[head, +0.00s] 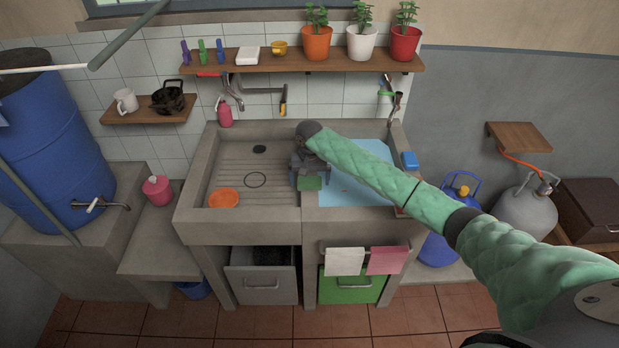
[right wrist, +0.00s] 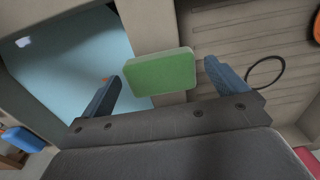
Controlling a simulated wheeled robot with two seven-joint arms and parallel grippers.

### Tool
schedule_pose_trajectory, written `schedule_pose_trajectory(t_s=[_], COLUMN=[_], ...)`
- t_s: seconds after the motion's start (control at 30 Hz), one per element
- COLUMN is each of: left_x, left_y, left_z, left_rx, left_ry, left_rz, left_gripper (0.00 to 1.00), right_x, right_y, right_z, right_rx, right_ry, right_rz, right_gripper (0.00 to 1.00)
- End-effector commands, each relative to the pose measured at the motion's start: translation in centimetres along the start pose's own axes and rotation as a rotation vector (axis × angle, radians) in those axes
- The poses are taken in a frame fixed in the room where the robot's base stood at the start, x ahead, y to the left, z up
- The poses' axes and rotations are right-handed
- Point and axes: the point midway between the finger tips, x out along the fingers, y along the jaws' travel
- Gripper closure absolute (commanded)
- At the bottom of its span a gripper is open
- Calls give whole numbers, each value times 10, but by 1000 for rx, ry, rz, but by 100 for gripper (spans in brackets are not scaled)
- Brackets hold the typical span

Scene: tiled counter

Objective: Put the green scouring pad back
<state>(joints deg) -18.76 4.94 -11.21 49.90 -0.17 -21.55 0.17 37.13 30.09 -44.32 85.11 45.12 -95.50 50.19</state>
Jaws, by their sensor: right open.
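The green scouring pad (head: 310,183) lies on the divider between the ribbed drainboard (head: 228,172) and the water-filled basin (head: 352,190). It also shows in the right wrist view (right wrist: 160,72). My right gripper (head: 308,178) is over the divider, pointing down at the pad. In the right wrist view its blue fingers (right wrist: 163,88) are open, one to each side of the pad, with a visible gap on both sides. Whether the fingers are level with the pad is hard to tell. My left gripper is not in view.
A blue sponge (head: 410,160) sits on the basin's right rim. An orange round dish (head: 223,198) and a dark ring (head: 255,180) lie on the drainboard. A pink bottle (head: 225,115) stands at the back left. The shelf (head: 290,65) with potted plants hangs above the sink.

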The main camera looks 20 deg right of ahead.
Motion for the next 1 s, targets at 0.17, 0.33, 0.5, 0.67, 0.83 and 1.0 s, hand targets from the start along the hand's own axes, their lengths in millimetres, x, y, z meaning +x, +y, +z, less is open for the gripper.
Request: schedule_pose_trajectory(t_s=[0.17, 0.33, 0.5, 0.67, 0.83, 1.0], left_x=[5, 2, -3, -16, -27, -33], left_y=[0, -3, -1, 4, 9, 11], left_z=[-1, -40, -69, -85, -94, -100], left_rx=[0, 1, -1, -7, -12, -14], left_ry=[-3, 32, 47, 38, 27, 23], left_rz=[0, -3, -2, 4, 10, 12], left_gripper=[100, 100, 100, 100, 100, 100], right_x=[-8, -32, -66, -92, -111, -120], right_y=[0, 0, -1, -1, 0, 0], right_z=[-1, -1, -1, -1, -1, 0], right_rx=[0, -1, -1, 0, 0, -1], right_ry=[2, 3, 4, 2, 1, 0], right_rz=[-2, -2, -3, -2, -1, -1], right_gripper=[2, 2, 2, 2, 2, 2])
